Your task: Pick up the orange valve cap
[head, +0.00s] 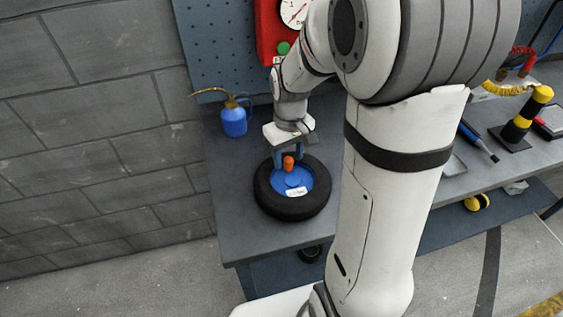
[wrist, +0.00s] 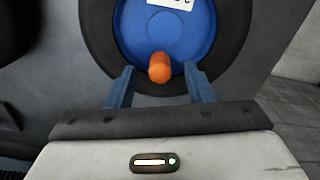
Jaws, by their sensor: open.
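The orange valve cap (head: 289,163) stands on the blue hub (head: 296,181) of a small wheel with a black tyre (head: 292,212) on the bench. In the wrist view the cap (wrist: 159,67) is a rounded orange peg near the hub's edge. My gripper (head: 288,158) is above the wheel, pointing down, with its blue fingers open. In the wrist view the fingers (wrist: 160,82) lie to the left and right of the cap with a gap on each side. Whether the fingertips reach down to the cap's height is hard to tell. A white label (head: 297,192) lies on the hub.
The grey bench (head: 237,181) is clear left of the wheel. A blue oil can (head: 234,119) with a long spout stands behind left. A red gauge box (head: 268,35) is on the pegboard. A yellow-and-black handle (head: 527,113) and a brush (head: 478,141) are at right.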

